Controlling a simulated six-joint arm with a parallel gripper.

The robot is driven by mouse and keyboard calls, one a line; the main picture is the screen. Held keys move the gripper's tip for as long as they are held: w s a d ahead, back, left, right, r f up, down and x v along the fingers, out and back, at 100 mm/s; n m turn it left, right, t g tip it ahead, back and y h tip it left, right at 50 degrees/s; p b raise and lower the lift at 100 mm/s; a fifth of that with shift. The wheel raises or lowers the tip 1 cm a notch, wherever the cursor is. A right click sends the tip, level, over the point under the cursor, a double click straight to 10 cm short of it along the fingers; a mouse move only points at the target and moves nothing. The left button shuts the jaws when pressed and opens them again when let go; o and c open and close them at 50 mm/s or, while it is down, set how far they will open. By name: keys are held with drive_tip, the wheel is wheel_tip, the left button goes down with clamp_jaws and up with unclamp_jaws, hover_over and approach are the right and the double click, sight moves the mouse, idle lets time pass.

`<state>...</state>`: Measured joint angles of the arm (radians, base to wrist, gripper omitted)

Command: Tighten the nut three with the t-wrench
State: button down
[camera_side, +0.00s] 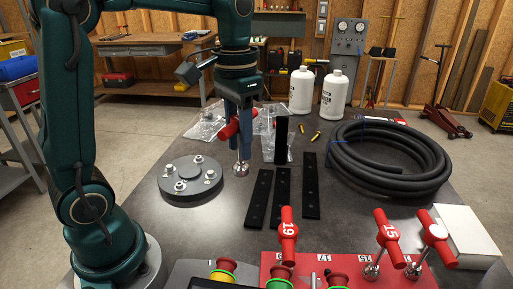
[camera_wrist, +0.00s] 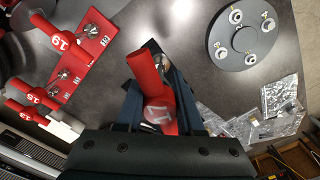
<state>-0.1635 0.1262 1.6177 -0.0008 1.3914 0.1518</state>
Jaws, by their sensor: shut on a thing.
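My gripper (camera_side: 238,120) is shut on the red handle of a t-wrench (camera_side: 229,129). The wrench hangs upright, its metal socket (camera_side: 242,169) low over the table, just right of the round grey plate. I cannot tell whether the socket touches the table. The round plate (camera_side: 176,197) carries several nuts on studs and also shows in the wrist view (camera_wrist: 243,58). Its number marks are too small to read surely, so I cannot single out nut three.
A red wrench rack (camera_side: 272,260) at the front holds other red t-wrenches, including one marked 19 (camera_side: 288,232) and one marked 15 (camera_side: 390,238). Black flat bars (camera_side: 283,195), plastic bags (camera_side: 205,124), a coiled black hose (camera_side: 390,155) and white bottles (camera_side: 333,98) surround the work area.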

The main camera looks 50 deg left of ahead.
drive_tip(key=shift+w+a, duration=0.2)
drive_tip(key=shift+w, duration=0.15)
drive_tip(key=w+a+f+n, duration=0.2)
drive_tip(key=a+n, duration=0.2)
drive_tip(key=a, duration=0.3)
drive_tip(key=n, duration=0.3)
approach(210, 172)
drive_tip(key=shift+f, duration=0.7)
drive_tip(key=shift+f, duration=0.3)
drive_tip(key=shift+f, duration=0.35)
drive_tip(key=shift+d+f, duration=0.1)
drive_tip(key=shift+f, duration=0.5)
